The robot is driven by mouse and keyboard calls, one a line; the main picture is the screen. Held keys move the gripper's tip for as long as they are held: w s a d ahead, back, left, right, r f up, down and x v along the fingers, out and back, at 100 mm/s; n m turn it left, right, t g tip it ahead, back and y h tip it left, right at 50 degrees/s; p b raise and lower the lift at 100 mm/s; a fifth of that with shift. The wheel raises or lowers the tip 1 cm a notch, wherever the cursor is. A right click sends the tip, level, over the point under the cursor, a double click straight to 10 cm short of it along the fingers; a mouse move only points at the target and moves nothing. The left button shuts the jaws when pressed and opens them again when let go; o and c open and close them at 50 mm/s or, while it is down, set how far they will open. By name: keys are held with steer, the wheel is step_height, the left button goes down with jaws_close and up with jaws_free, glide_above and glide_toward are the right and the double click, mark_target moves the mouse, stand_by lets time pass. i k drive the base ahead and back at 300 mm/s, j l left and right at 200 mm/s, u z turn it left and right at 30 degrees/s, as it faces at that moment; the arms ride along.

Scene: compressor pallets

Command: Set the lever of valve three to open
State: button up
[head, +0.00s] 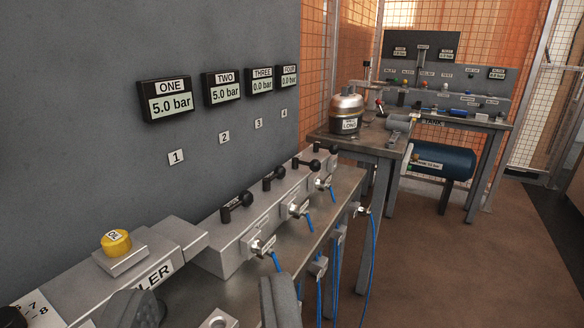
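The valve one lever (236,206) and valve two lever (273,179) point up and right, along the block. Displays ONE (169,99) and TWO (224,87) read 5.0 bar. Displays THREE (262,81) and FOUR (288,76) read 0.0 bar. My gripper (208,302) is at the bottom edge, fingers apart, nearer than all the levers and touching none.
Blue hoses (308,222) hang from the block's front ports. A yellow knob (116,241) sits on the unit at left. The grey panel (215,35) rises behind the levers. Floor (460,270) at right is clear.

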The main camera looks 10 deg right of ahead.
mark_target(315, 165)
steer(key=i+l, duration=0.3)
steer(key=i+l+z, duration=0.1)
steer(key=i+l, duration=0.2)
steer(key=i, duration=0.15)
